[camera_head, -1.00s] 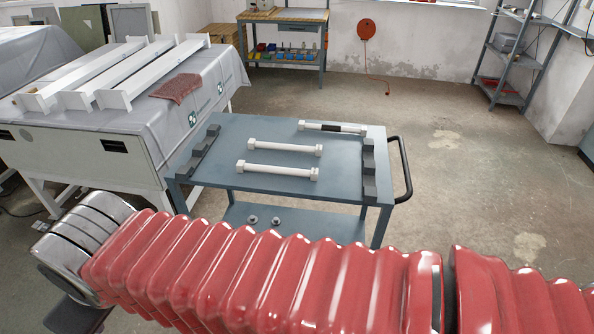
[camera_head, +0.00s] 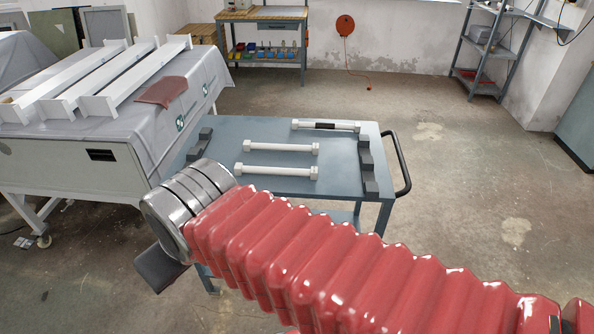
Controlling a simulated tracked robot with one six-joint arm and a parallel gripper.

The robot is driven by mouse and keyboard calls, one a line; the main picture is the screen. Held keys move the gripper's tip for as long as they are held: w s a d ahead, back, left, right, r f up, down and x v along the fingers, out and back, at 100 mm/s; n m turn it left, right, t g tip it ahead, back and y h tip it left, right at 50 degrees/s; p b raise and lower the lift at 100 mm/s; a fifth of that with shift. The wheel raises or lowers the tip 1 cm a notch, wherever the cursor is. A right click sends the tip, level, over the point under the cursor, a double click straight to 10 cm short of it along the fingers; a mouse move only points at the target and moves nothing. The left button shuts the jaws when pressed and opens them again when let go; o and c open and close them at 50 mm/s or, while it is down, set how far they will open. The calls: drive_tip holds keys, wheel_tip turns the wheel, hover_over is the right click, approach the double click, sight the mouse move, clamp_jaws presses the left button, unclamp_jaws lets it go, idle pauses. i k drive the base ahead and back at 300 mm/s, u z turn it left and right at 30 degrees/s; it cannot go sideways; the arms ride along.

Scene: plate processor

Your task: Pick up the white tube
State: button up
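Two plain white tubes with blocky white ends lie on the blue-grey cart top (camera_head: 235,128): the farther white tube (camera_head: 280,147) and the nearer white tube (camera_head: 276,171). A third tube, white with a black middle band (camera_head: 345,126), lies at the cart's back right. The silver wrist end of my red-sleeved arm is in front of the cart's left corner. A dark block below it looks like part of my gripper (camera_head: 162,268). Its fingers cannot be made out. It is to the left of and nearer than the tubes, apart from them.
Dark notched racks stand along the cart's left side (camera_head: 196,148) and right side (camera_head: 367,165). A black handle (camera_head: 402,165) sticks out at right. A covered table (camera_head: 60,165) with long white beams stands at left. The floor right of the cart is clear.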

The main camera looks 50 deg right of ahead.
sight(239, 168)
drive_tip(key=z, duration=0.75)
drive_tip(key=i, duration=1)
drive_tip(key=z, duration=0.05)
